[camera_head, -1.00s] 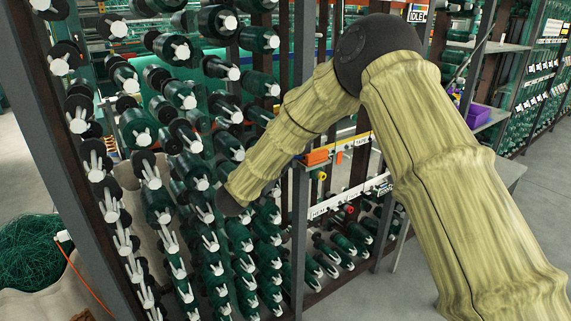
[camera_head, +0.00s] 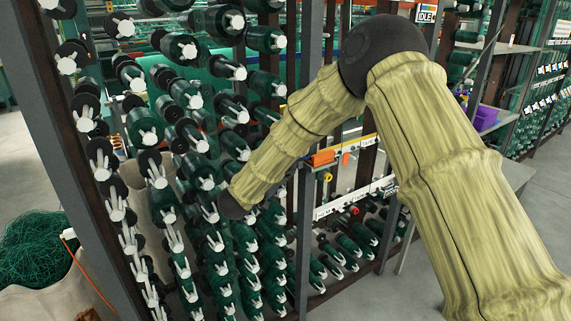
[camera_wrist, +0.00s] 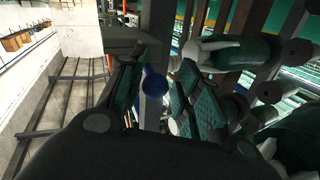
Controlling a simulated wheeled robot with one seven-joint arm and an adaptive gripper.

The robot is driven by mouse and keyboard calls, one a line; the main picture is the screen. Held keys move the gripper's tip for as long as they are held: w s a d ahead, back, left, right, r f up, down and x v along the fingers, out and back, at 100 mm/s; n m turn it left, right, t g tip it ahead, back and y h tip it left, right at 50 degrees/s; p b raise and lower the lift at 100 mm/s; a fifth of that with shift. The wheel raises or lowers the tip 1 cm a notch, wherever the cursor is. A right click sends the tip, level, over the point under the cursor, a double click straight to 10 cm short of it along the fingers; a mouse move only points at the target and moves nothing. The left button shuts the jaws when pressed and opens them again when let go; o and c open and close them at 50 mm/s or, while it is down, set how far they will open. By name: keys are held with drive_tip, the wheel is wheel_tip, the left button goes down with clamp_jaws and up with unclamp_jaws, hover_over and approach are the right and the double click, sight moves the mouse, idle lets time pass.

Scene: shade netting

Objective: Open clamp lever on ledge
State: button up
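My gripper (camera_wrist: 162,98) shows in the wrist view with two dark, green-padded fingers apart. A round blue piece (camera_wrist: 154,83) shows in the gap between them; I cannot tell whether it touches a finger or whether it belongs to the clamp lever. In the head view my arm bends down to the left in front of the spool rack, and its far end hides my gripper. An orange block (camera_head: 323,157) sits on a narrow yellow-edged ledge (camera_head: 357,144) right of my forearm. No clamp lever can be made out for certain.
A tall rack of green spools (camera_head: 147,128) with white ends stands close on the left. Dark posts (camera_head: 305,240) rise beside it. A lower labelled rail (camera_head: 329,211) carries more spools. A netting heap (camera_head: 38,250) lies at lower left. A purple bin (camera_head: 486,118) stands at right.

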drive_tip(key=v, duration=1.1)
drive_tip(key=shift+r, duration=0.3)
drive_tip(key=shift+a, duration=0.1)
drive_tip(key=shift+c, duration=0.2)
